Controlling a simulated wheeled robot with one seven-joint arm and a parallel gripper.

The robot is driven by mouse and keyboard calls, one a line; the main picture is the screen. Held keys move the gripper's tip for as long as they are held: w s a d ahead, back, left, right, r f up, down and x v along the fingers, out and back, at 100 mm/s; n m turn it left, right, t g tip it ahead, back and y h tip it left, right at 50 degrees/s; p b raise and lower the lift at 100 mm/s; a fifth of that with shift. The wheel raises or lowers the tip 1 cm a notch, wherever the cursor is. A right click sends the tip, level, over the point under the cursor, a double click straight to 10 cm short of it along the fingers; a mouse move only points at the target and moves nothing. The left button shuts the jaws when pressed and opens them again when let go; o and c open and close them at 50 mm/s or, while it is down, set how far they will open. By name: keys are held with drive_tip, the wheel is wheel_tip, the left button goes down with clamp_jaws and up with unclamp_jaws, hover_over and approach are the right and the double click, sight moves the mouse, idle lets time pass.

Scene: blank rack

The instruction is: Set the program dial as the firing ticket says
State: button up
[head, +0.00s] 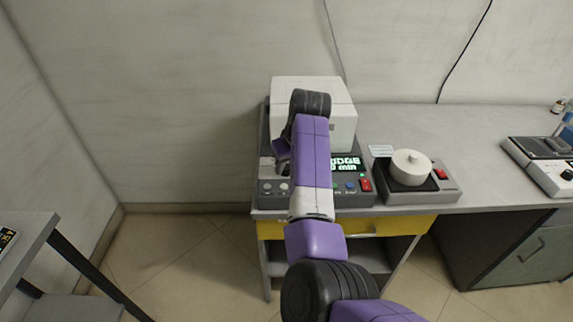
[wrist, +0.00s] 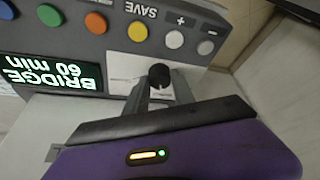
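The furnace (head: 335,92) is a white box on a dark grey control base at the bench's left end. Its lit display (wrist: 50,72) reads BRIDGE 60 min, upside down in the wrist view; my arm hides part of it in the head view. A small black round dial (wrist: 160,75) sits on a pale panel beside the display. My gripper (wrist: 158,92) is right at the dial, its grey fingers close around it; whether they grip it I cannot tell. The dial's pointer is not readable. A small white card (head: 381,150) lies right of the furnace, too small to read.
A button row (wrist: 137,31) runs along the panel: blue, green, orange, yellow marked SAVE, and pale plus and minus. A red switch (head: 366,185) is at the base's right. A grey device with a white round lid (head: 410,165) stands to the right. Bare bench (head: 460,130) lies beyond.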

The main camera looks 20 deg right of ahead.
clamp_jaws()
drive_tip(key=shift+r+m+p, duration=0.1)
drive_tip(key=shift+m+p, duration=0.2)
drive_tip(key=shift+a+m+h+p, duration=0.1)
drive_tip(key=shift+m+h+p, duration=0.4)
drive_tip(key=shift+m+p, duration=0.3)
drive_tip(key=m+h, duration=0.1)
drive_tip(key=m, duration=0.1)
drive_tip(key=m+h+p, duration=0.1)
drive_tip(key=m, duration=0.2)
drive_tip(key=shift+a+m, duration=0.1)
drive_tip(key=shift+m, duration=0.2)
drive_tip(key=o, duration=0.9)
unclamp_jaws()
drive_tip(key=shift+g, duration=0.3)
